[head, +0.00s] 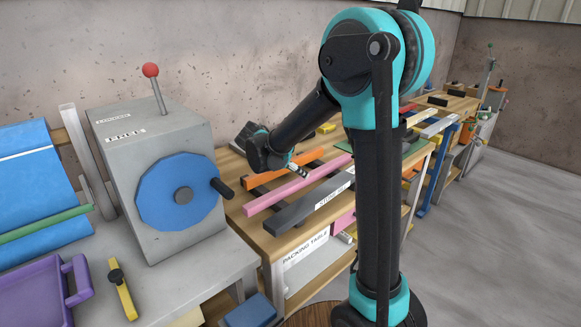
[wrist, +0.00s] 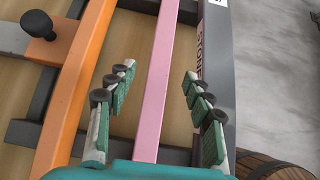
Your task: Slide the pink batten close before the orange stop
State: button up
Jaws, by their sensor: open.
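The pink batten (wrist: 156,85) runs lengthwise through the wrist view, between the orange stop (wrist: 82,75) on its left and a dark grey lettered slab (wrist: 219,75) on its right. A clear gap separates the batten from the orange stop. My gripper (wrist: 158,76) is open, with one green-padded finger on each side of the batten; I cannot tell how far above it the fingertips are. In the head view, my gripper (head: 298,171) hangs over the packing table by the pink batten (head: 272,197) and the orange stop (head: 310,157), hiding part of both.
Dark crossbars (wrist: 35,135) lie under the bars. A black knob (wrist: 38,24) stands left of the orange stop. The grey slab (head: 298,208) lies along the table's front edge. A grey machine with a blue wheel (head: 160,200) stands left of the table. A barrel (wrist: 270,165) is below.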

jog(key=x, duration=0.7)
grip_shut()
dwell(0.3)
